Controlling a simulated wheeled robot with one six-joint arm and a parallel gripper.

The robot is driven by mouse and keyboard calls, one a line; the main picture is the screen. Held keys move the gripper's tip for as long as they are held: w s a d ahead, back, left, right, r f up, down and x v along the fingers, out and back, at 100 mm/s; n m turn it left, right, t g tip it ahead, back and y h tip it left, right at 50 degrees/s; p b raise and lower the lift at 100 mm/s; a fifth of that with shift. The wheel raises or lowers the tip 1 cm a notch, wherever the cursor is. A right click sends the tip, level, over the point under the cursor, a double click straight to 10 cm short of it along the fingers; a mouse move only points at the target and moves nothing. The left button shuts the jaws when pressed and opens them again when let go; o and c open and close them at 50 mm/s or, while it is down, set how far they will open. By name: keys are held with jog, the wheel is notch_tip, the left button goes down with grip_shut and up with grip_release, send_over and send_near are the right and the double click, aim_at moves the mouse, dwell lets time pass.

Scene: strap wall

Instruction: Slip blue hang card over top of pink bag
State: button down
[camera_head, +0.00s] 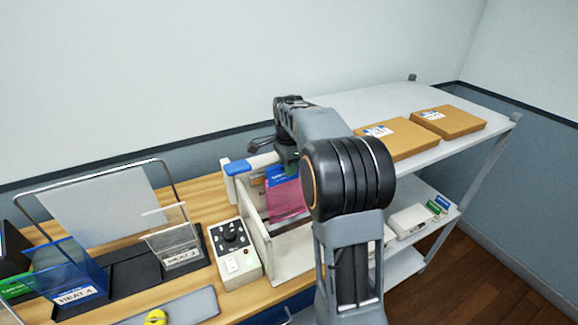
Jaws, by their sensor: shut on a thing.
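The blue hang card (275,175), with pale lettering, is directly below my gripper (284,161) near the middle of the camera_head view. My gripper points down and is shut on the card; its fingertips are small and partly hidden by my arm. The pink bag (288,198), glossy and translucent, stands upright just below the card inside a cream open-fronted box. The card's lower edge meets or overlaps the bag's top in the picture; I cannot tell whether it is around the bag or in front of it. My arm hides the right side.
The cream box (262,250) has a blue-ended bar (238,167) at its back left. A control box (235,250) stands left of it. Clear holders (172,240) and a blue bin (70,275) are farther left. Brown cartons (447,121) lie on the right shelf.

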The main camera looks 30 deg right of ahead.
jog(key=shift+f+b, duration=0.3)
jog(key=shift+f, duration=0.25)
dwell(0.4)
jog(key=c, duration=1)
grip_release()
jog(key=shift+s, duration=0.15)
jog(key=shift+o, duration=0.2)
jog(key=shift+r, duration=0.1)
jog(key=shift+r, duration=0.15)
jog(key=shift+w+r+p, duration=0.25)
jog(key=shift+r+p, duration=0.75)
jog(key=shift+p, duration=0.05)
notch_tip(320, 180, up, 7)
jog(key=p, duration=0.6)
jog(key=shift+s+f, duration=0.1)
jog(key=shift+f, duration=0.1)
